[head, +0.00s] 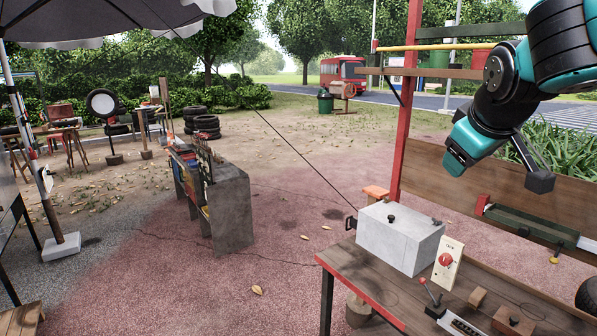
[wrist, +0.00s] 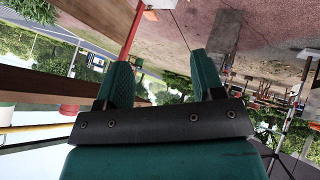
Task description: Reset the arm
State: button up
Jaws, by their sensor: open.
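My gripper (wrist: 162,72) is open in the wrist view. Its two green fingers stand apart on a dark bar, with nothing between them. In the head view my gripper (head: 462,150) hangs at the upper right, above and apart from the workbench (head: 345,268). Its fingertips cannot be made out clearly there. My arm is bent and comes in from the upper right corner.
A grey box (head: 400,240) with a dark side handle, a white panel with a red knob (head: 447,262) and a small lever (head: 431,292) are on the bench. A red post (head: 406,110) and shelf boards stand close to my arm. Open ground lies left of the bench.

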jog(key=s+a+f+n+g+y+b, duration=0.1)
jog(key=s+a+f+g+y+b, duration=0.2)
jog(key=s+a+f, duration=0.5)
jog(key=s+a+f+n+g+y+b, duration=0.1)
jog(key=s+a+f+g+y+b, duration=0.2)
jog(key=s+a+f, duration=0.5)
jog(key=s+f+g+b, duration=0.1)
jog(key=s+f, duration=0.3)
jog(key=s, duration=0.3)
jog(key=shift+s+a+f+n+g+y, duration=0.15)
jog(key=shift+s+f+n+g+y, duration=0.15)
jog(key=shift+n+g+y, duration=0.1)
jog(key=shift+s+a, duration=0.1)
jog(key=shift+s, duration=0.2)
jog(key=shift+c, duration=0.2)
